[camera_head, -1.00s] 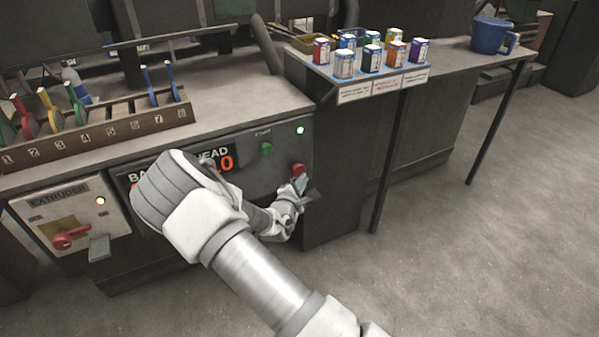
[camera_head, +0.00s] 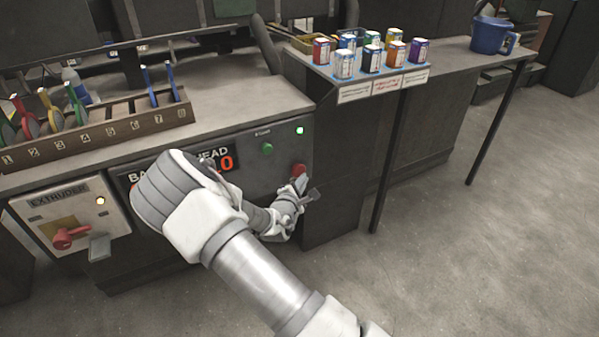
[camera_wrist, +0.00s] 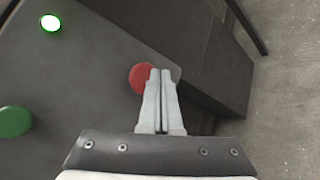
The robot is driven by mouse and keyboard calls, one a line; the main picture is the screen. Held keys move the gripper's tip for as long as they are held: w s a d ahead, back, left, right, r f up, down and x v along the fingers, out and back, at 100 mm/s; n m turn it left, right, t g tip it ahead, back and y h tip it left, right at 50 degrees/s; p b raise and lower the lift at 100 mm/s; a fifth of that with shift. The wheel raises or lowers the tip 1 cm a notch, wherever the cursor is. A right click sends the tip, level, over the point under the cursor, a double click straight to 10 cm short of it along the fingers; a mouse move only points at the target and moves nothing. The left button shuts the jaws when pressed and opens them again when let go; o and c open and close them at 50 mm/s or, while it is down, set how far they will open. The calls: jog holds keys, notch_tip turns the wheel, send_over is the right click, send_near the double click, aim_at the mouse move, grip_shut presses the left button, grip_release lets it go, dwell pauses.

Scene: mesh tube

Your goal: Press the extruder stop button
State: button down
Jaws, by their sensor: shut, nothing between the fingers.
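A round red button (camera_head: 299,170) sits low on the right part of the dark machine panel, and it also shows in the wrist view (camera_wrist: 139,78). A green button (camera_head: 267,149) is up and left of it and shows in the wrist view (camera_wrist: 14,122). My gripper (camera_wrist: 160,72) is shut and empty. Its fingertips overlap the right edge of the red button in the wrist view; I cannot tell whether they touch it. In the head view my gripper (camera_head: 306,188) is beside the button, partly covering it. A green lamp (camera_head: 300,130) is lit above.
A panel marked EXTRUDER (camera_head: 70,215) at left has a red handle (camera_head: 70,238) and a lit lamp. My arm partly hides the red-digit display (camera_head: 215,162). A rack of coloured tools (camera_head: 100,130) stands on the counter. Cans (camera_head: 372,58) and a blue jug (camera_head: 490,36) stand right.

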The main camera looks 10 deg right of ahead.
jog(key=shift+w, duration=0.1)
dwell(0.5)
jog(key=shift+w+a, duration=0.1)
jog(key=shift+w, duration=0.2)
jog(key=shift+w+a+b, duration=0.25)
jog(key=shift+w+b, duration=0.05)
jog(key=shift+w, duration=0.5)
dwell(0.8)
jog(key=shift+s, duration=0.15)
jog(key=shift+s+d+p, duration=0.15)
jog(key=shift+s+p, duration=0.05)
jog(key=shift+s, duration=0.35)
jog(key=shift+s+d+p, duration=0.15)
jog(key=shift+s+p, duration=0.05)
jog(key=shift+s, duration=0.3)
jog(key=shift+s, duration=0.1)
jog(key=s, duration=0.1)
jog(key=s+d+p, duration=0.1)
jog(key=s, duration=0.2)
jog(key=shift+s+d, duration=0.25)
jog(key=shift+s, duration=0.05)
dwell(0.6)
